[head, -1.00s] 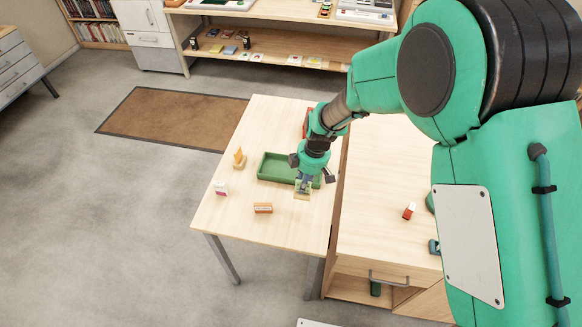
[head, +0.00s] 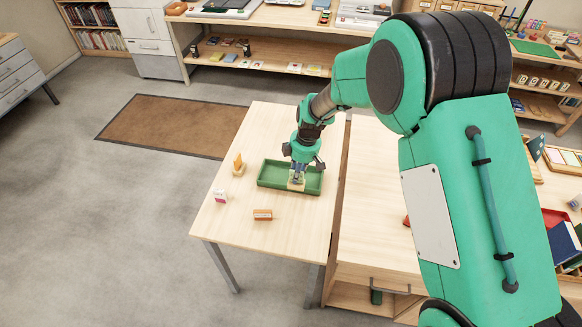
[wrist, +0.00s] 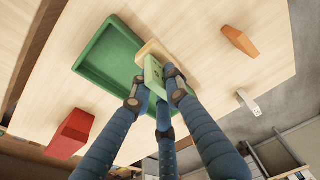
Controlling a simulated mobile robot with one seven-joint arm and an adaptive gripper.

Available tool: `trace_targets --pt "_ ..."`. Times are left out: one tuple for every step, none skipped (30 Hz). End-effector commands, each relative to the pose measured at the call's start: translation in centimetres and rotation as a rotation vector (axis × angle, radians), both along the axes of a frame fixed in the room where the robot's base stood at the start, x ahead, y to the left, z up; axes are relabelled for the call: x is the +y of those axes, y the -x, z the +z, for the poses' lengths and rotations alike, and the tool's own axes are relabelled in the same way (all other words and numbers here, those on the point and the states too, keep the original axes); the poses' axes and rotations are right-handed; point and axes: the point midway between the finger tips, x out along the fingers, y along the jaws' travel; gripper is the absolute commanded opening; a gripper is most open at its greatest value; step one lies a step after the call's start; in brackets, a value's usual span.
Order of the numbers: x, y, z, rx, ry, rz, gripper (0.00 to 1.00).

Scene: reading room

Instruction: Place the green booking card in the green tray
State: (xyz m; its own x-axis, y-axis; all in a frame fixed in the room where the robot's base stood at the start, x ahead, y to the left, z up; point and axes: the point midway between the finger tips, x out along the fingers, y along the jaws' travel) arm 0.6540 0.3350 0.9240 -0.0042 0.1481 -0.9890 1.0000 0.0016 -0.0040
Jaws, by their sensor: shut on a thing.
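The green booking card (wrist: 153,76) stands in a pale wooden base (wrist: 149,50) in the wrist view. My gripper (wrist: 155,93) is shut on the card, with dark fingertips on both sides of it. The green tray (wrist: 86,66) is empty where I can see into it, and the card and base overlap its edge in this view. In the head view my gripper (head: 298,174) points down at the right part of the tray (head: 268,185). The wooden base (head: 296,186) shows there under the fingers. I cannot tell how high it is above the tray floor.
On the same table, an orange card on a stand (head: 238,163), a white and pink item (head: 221,196) and an orange-brown block (head: 262,215) stand left and in front of the tray. A red box (wrist: 70,133) shows in the wrist view. A wooden cabinet (head: 375,200) adjoins on the right.

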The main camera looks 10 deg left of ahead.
Motion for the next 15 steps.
trace_targets --pt "0.4 -0.8 -0.2 0.000 0.000 0.000 0.00" --pt "0.6 -1.2 -0.3 -0.001 0.000 0.000 0.00" --pt "1.0 -1.9 -0.3 -0.001 -0.001 0.000 0.00" --pt "1.2 -2.3 -0.4 -0.001 -0.001 0.000 0.00" --pt "1.4 -2.7 -0.4 -0.001 -0.001 0.000 0.00" --pt "1.7 -3.3 -0.5 0.000 -0.001 -0.001 0.00" --pt "1.9 -3.7 -0.6 0.000 -0.001 -0.001 0.00" --pt "2.2 -4.2 -0.6 -0.001 -0.001 -0.001 0.00" --pt "2.4 -4.7 -0.6 -0.001 -0.001 -0.001 0.00" --pt "2.6 -5.0 -0.7 0.000 -0.001 -0.001 0.00" --pt "2.8 -5.4 -0.7 -0.001 -0.001 -0.001 0.00" --pt "3.0 -5.8 -0.7 -0.001 -0.001 -0.001 0.00" --pt "3.1 -6.1 -0.8 0.000 -0.001 -0.001 0.00" --pt "3.2 -6.3 -0.8 0.000 0.000 0.000 0.00" --pt "3.4 -6.6 -0.8 -0.001 -0.001 0.000 0.00"
